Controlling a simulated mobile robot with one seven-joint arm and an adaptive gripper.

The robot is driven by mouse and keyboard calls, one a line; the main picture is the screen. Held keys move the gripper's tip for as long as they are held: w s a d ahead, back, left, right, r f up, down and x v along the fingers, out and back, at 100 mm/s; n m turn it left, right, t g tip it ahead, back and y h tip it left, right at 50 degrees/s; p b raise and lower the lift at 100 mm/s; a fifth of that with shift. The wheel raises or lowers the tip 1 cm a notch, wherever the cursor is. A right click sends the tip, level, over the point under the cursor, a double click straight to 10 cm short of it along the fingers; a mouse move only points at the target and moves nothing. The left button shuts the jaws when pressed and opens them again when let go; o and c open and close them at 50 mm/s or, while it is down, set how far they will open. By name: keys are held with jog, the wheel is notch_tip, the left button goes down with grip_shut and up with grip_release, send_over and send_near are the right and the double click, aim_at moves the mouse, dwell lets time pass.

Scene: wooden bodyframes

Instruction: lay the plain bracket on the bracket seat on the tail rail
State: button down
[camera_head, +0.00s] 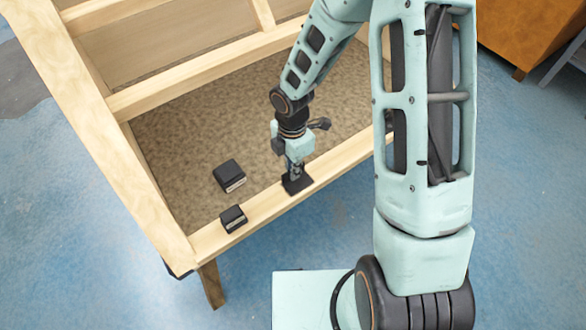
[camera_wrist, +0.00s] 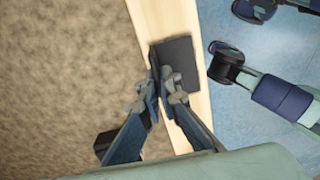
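The plain bracket (camera_wrist: 180,62) appears as a dark, flat, roughly square plate over the pale tail rail (camera_wrist: 159,18). It also shows at the front rail in the head view (camera_head: 298,186). My gripper (camera_wrist: 163,84) is at the plate's left edge in the wrist view, fingers close together, seemingly on a thin upright edge of it. In the head view my gripper (camera_head: 295,173) points down at the rail. The bracket seat cannot be made out apart from the plate; it may be hidden under it. Whether the plate touches the rail is unclear.
A dark block with a light stripe (camera_head: 229,175) lies on the brown panel (camera_head: 185,130) inside the frame. A smaller similar block (camera_head: 233,218) sits on the rail, left of my gripper. A wooden crossbar (camera_head: 200,75) spans the frame behind. Blue floor lies in front.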

dwell(0.3)
jog(key=c, duration=2.1)
grip_release()
notch_tip(320, 180, up, 12)
jog(key=shift+w, duration=0.1)
